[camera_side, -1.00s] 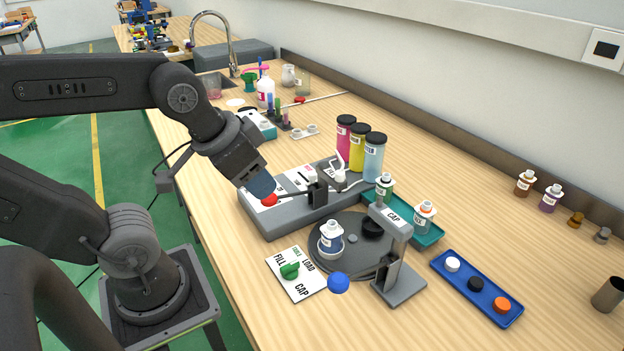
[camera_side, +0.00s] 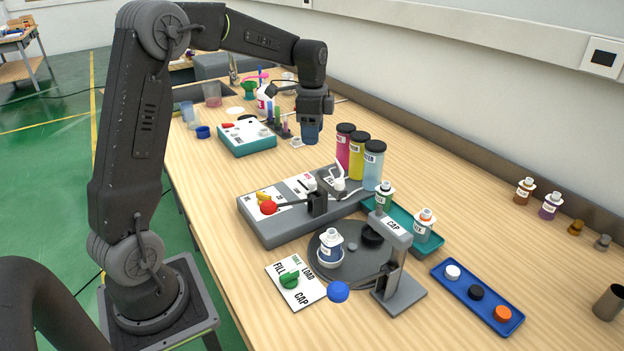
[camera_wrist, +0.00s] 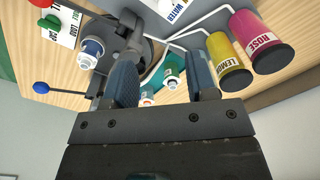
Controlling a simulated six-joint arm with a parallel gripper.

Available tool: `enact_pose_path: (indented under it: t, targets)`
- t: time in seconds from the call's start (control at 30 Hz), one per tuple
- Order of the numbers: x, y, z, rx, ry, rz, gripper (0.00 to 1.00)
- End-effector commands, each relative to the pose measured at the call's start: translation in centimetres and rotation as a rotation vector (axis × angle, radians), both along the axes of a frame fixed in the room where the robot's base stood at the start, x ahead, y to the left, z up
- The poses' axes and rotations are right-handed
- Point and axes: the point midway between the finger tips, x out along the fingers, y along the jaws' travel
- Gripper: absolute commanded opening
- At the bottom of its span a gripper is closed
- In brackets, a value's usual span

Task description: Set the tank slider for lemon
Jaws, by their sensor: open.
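The grey dispenser base (camera_side: 280,232) has a white labelled top and a small yellow piece (camera_side: 264,195) at its left end, which looks like the tank slider. Its exact setting is too small to read. The pink ROSE tank (camera_wrist: 262,40), yellow LEMON tank (camera_wrist: 230,62) and light blue tank (camera_side: 373,165) stand behind the base. My gripper (camera_side: 311,135) is above the table, behind and left of the tanks, far from the yellow piece. In the wrist view, the fingers (camera_wrist: 163,85) are apart with nothing held between them.
A red-knobbed lever (camera_side: 268,207) stands close to the yellow piece. In front are a round turntable (camera_side: 355,268) with a bottle, a CAP press (camera_side: 392,225) and a green dial (camera_side: 289,279). A teal box (camera_side: 248,138) and small vials are near my gripper.

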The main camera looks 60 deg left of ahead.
Motion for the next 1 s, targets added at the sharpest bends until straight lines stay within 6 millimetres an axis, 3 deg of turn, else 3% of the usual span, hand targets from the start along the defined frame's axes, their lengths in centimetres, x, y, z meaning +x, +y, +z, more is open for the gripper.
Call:
enact_pose_path:
  t: [0.27,0.7,1.0]
  targets:
    - [0.6,1.1,-2.2,-0.009,0.020,-0.035,0.52]
    - [0.5,1.0,-10.8,-0.009,0.020,-0.033,0.52]
    - [0.5,1.1,-14.3,-0.008,0.018,-0.033,0.52]
